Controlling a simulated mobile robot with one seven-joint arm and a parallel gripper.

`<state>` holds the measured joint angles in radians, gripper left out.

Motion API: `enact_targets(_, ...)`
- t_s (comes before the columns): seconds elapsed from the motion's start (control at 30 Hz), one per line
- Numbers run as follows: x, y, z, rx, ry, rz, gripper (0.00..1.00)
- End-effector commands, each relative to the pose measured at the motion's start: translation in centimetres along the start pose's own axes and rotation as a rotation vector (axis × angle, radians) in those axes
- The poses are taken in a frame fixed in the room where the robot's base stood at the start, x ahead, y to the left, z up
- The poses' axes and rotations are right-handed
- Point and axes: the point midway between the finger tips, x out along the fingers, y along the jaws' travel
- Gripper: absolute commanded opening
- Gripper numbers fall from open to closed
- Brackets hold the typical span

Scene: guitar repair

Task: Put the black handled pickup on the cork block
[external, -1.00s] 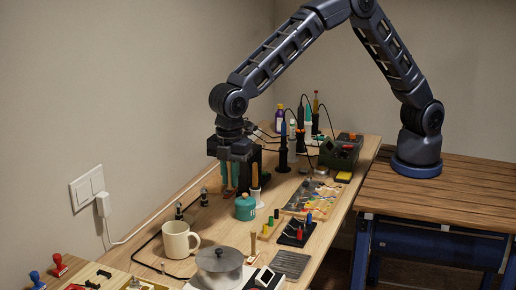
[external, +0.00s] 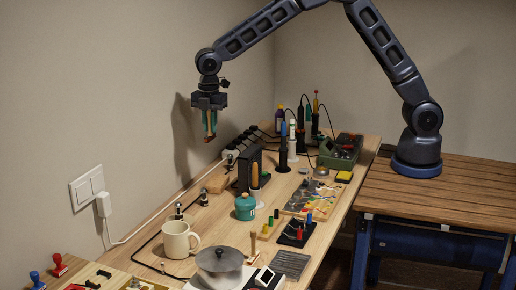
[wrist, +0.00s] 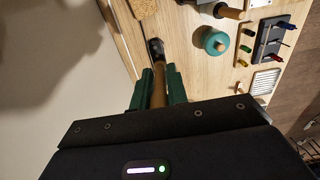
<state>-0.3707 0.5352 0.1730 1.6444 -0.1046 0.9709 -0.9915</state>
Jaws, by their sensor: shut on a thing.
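My gripper (external: 209,122) is raised beside the wall, high above the back left of the bench. It is shut on a brown rod-like thing (external: 210,130). In the wrist view the green fingers (wrist: 160,84) close around this rod (wrist: 158,92), and a black end (wrist: 155,50) shows beyond it. I cannot tell whether this is the black handled pickup. The tan cork block (external: 216,183) lies near the wall, below my gripper and apart from it. It also shows at the top of the wrist view (wrist: 143,8).
A black upright block (external: 244,172) stands beside the cork block, with an orange-handled tool (external: 255,176) in front. A teal jar (external: 245,207), a white mug (external: 177,240) and a grey pot (external: 219,262) stand nearer the camera. Cables and a power strip run along the wall.

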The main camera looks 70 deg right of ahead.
Motion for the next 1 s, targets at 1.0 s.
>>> enact_targets(1.0, 10.3, 3.0, 9.6, -0.001, -0.002, -0.002, 0.00)
